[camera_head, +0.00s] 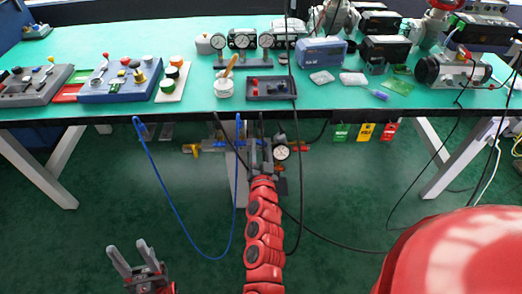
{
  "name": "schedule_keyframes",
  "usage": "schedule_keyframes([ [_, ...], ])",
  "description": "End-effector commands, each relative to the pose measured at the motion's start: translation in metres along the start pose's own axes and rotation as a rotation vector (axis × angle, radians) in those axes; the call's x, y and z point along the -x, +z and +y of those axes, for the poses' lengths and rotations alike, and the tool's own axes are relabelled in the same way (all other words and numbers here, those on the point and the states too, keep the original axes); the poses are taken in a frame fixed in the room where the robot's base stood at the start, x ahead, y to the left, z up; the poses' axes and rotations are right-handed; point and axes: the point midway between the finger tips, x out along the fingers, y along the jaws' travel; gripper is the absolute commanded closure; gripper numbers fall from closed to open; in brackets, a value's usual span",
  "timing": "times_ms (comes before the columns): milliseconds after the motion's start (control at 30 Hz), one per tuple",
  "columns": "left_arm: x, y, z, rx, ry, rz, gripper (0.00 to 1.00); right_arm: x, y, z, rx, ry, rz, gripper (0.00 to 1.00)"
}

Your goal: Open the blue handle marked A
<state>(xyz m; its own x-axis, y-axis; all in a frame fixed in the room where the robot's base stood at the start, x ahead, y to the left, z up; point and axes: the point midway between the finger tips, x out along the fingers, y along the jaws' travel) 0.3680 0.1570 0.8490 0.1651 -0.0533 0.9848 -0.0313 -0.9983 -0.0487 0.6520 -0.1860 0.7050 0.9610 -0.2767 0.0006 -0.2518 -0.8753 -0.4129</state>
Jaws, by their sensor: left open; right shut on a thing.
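A pipe assembly with small valves runs under the table, with a yellow part (191,148) at its left and a red part (300,147) at its right. A small blue part (222,144) shows on it, left of my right gripper; it looks like the blue handle, but the letter A is too small to read. My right gripper (258,147) is at the middle of this assembly, shut on a small part there that its fingers mostly hide. My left gripper (130,262) is open and empty, low at the left, well apart from the pipes.
The green-topped table (200,112) above carries switch boxes, gauges and a dark tray (270,89). A round gauge (281,152) sits just right of my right gripper. A blue hose (170,195) and black cables hang below. Green, yellow and red tags (366,132) hang at the right.

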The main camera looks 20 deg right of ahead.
Motion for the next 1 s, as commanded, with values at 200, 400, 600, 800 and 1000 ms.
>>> schedule_keyframes([
  [200,0.011,0.002,0.001,0.0,0.0,0.0,0.5,0.001,0.004,0.001,-0.206,0.0,-0.003,1.0],
  [400,0.019,0.003,0.001,0.0,0.0,0.0,0.5,0.001,0.003,0.002,-0.397,0.001,-0.001,1.0],
  [600,0.028,0.005,0.001,0.0,0.0,0.0,0.5,0.001,0.004,0.002,-0.588,0.001,-0.002,1.0],
  [800,0.037,0.006,0.002,0.0,0.0,0.0,0.5,0.001,0.005,0.001,-0.774,0.001,-0.006,1.0],
  [1000,0.044,0.007,0.002,0.0,0.0,0.0,0.5,0.001,0.004,0.001,-0.935,0.002,-0.004,1.0],
])
